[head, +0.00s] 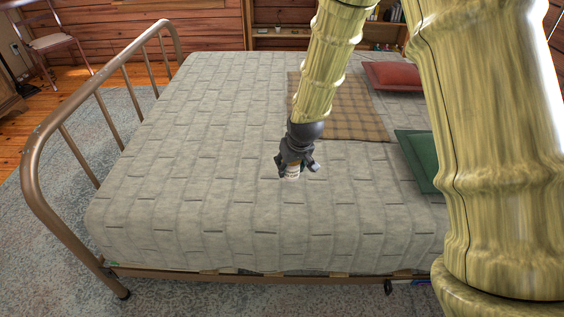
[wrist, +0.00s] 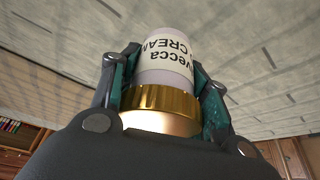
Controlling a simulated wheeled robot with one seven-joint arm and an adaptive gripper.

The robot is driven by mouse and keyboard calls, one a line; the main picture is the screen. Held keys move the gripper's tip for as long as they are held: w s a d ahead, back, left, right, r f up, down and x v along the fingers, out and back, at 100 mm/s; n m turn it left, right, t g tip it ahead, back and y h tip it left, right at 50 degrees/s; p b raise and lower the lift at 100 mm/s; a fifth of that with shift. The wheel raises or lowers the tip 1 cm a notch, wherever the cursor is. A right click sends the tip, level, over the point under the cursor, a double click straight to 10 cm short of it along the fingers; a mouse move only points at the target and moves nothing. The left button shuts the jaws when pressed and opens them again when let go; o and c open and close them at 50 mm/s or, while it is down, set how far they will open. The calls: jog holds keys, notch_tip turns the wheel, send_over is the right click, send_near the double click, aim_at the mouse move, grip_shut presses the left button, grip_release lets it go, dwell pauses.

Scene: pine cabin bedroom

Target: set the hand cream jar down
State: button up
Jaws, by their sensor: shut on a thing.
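The hand cream jar (wrist: 165,62) is pale with a white label and a gold band, and it is between my gripper's fingers in the wrist view. In the head view the jar (head: 292,173) shows below my gripper (head: 297,166), over the grey quilted bed (head: 190,170). My gripper (wrist: 163,88) is shut on the jar, with a finger on each side. The head view does not make clear whether the jar's lower end touches the quilt.
A plaid blanket (head: 345,105) lies behind my gripper. A green pillow (head: 418,155) and a red pillow (head: 393,76) lie to the right. A metal bed frame rail (head: 62,120) rises along the left side. The quilt left of my gripper is clear.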

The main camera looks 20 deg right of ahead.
jog(key=w, duration=0.7)
jog(key=shift+a+f, duration=0.3)
jog(key=shift+f, duration=0.1)
jog(key=shift+f+b, duration=0.45)
jog(key=shift+f, duration=1.3)
jog(key=shift+s, duration=0.1)
jog(key=o, duration=1.3)
jog(key=shift+c, duration=0.2)
